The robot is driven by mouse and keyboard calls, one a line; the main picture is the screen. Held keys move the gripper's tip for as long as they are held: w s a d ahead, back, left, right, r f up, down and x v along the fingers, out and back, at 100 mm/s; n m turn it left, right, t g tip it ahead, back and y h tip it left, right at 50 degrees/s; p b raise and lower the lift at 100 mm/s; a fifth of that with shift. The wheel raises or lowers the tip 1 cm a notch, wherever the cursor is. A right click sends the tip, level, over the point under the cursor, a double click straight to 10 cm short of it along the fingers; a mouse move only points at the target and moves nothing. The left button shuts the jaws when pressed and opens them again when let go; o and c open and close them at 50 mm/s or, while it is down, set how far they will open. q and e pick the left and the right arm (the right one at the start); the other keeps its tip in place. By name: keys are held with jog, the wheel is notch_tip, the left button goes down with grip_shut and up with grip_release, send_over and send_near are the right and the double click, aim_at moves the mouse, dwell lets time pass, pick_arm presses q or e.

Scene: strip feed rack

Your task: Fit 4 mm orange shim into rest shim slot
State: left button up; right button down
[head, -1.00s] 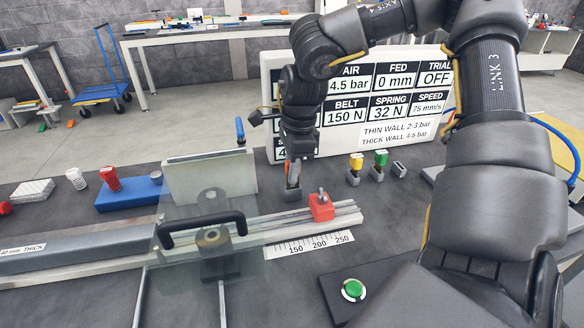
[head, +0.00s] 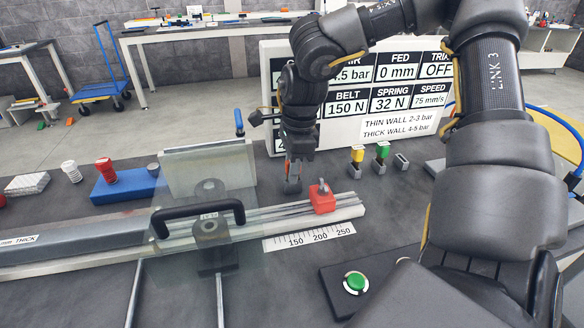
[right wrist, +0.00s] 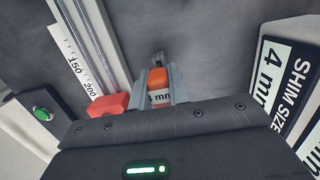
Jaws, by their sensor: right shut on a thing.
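My right gripper (head: 292,178) points down behind the rail and left of the red block. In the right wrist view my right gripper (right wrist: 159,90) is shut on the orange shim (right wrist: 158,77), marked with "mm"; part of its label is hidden. In the head view the shim is mostly hidden by the fingers. A small grey block shape (head: 292,187) shows at the fingertips; I cannot tell if it is the slot, or if the shim touches it. My left gripper is not in view.
Yellow (head: 357,155) and green (head: 382,151) pieces stand in grey holders beside an empty grey holder (head: 401,161). A red block (head: 322,199) sits on the rail (head: 346,206). A clear guard with a black handle (head: 198,213) stands left. The settings board (head: 380,97) is behind.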

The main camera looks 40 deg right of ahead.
jog(key=shift+f, duration=0.3)
jog(key=c, duration=1.3)
grip_release()
jog(key=shift+o, duration=0.2)
jog(key=r, duration=0.7)
jog(key=d+r, duration=0.1)
jog(key=r, duration=0.2)
jog(key=shift+s+r+p, duration=0.3)
jog(key=shift+s+r, duration=0.05)
jog(key=shift+r, duration=0.05)
